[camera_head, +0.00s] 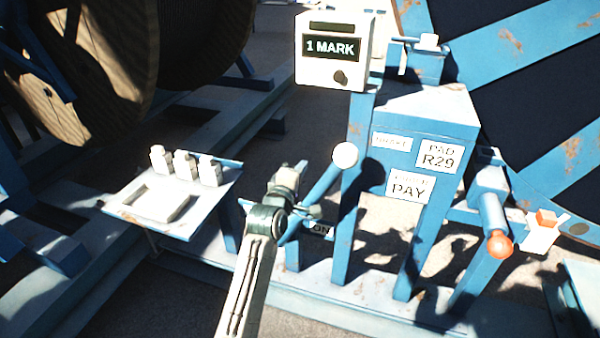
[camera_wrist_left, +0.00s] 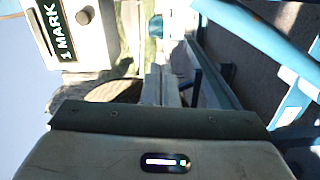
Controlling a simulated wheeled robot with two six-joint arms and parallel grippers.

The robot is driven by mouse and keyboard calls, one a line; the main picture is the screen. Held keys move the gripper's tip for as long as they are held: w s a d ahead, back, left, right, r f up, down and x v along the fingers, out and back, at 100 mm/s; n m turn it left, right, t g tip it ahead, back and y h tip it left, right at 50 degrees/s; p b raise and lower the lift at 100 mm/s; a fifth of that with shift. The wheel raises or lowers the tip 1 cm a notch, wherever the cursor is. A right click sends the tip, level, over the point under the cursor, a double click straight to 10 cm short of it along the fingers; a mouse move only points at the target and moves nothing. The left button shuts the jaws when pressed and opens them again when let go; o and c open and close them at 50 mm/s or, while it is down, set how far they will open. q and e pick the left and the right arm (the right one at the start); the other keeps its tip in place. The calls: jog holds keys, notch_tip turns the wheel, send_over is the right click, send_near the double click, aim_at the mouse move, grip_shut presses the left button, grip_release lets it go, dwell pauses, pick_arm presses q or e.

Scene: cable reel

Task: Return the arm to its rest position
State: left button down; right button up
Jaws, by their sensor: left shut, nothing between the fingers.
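My left arm comes up from the bottom middle of the head view, and its gripper (camera_head: 298,168) is shut and empty. It stands just left of a blue lever with a white ball knob (camera_head: 345,155). The wrist joint overlaps the lower part of the lever in the picture, and I cannot tell whether they touch. In the left wrist view the closed fingers (camera_wrist_left: 160,84) lie together with nothing between them. My right gripper is not in view.
A white counter box reading "1 MARK" (camera_head: 334,52) stands above the blue stand (camera_head: 425,110) with its PAD R29 and PAY labels. A tilted tray (camera_head: 125,213) with several white blocks is at left. An orange-tipped handle (camera_head: 499,243) juts out at right. Large reels stand behind.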

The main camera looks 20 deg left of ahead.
pick_arm(q)
jog(key=shift+d, duration=0.2)
jog(key=s+a+f+m+g, duration=0.1)
jog(key=s+f+m+g, duration=0.15)
jog(key=f, duration=0.95)
jog(key=s+a+f+m+g+y, duration=0.1)
jog(key=s+f+g, duration=0.15)
jog(key=f, duration=0.95)
jog(key=s+a+f+m+g, duration=0.1)
jog(key=s+f+m, duration=0.15)
jog(key=f, duration=0.95)
jog(key=s+a+f+m+g, duration=0.3)
jog(key=s+f+m+g, duration=0.15)
jog(key=s+f, duration=1.35)
jog(key=s+a+f+m+g, duration=0.2)
jog(key=s+f, duration=0.4)
jog(key=s, duration=0.6)
jog(key=s+a+f+m+g+y, duration=0.1)
jog(key=s+f, duration=0.4)
jog(key=s, duration=0.8)
jog(key=s+a+f+m+g, duration=0.2)
jog(key=s+f, duration=0.4)
jog(key=s, duration=0.6)
jog(key=shift+s+a+f+m+g, duration=0.4)
jog(key=shift+a+g, duration=0.15)
jog(key=shift+g, duration=0.2)
